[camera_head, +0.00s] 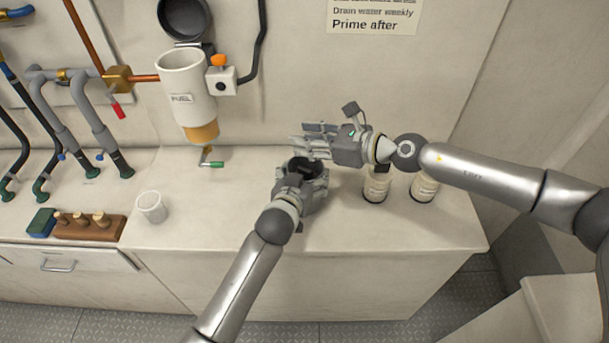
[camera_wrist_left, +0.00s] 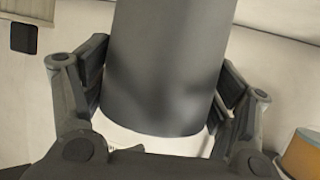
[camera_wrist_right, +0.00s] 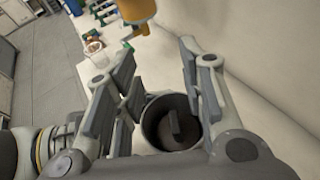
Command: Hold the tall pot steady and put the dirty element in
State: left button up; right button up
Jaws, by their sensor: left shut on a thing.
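The tall dark grey pot (camera_head: 303,165) stands on the counter. My left gripper (camera_head: 304,183) is shut around its side. In the right wrist view the pot (camera_wrist_right: 150,122) is seen from above, beyond the fingers. A dark round thing with a raised bar (camera_wrist_right: 177,130) lies inside it, probably the dirty element. Nothing shows between the right fingers.
Two labelled jars (camera_head: 376,187) (camera_head: 424,186) stand right of the pot, under my right arm. A fuel filter housing (camera_head: 187,88) hangs on the wall with its lid open. The counter between is clear.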

jog(key=v, duration=1.1)
jog(key=shift+d, duration=0.2)
jog(key=shift+r, duration=0.15)
pick_arm(q)
jog(key=o, duration=1.1)
jog(key=v, duration=1.2)
jog(key=shift+d, duration=0.1)
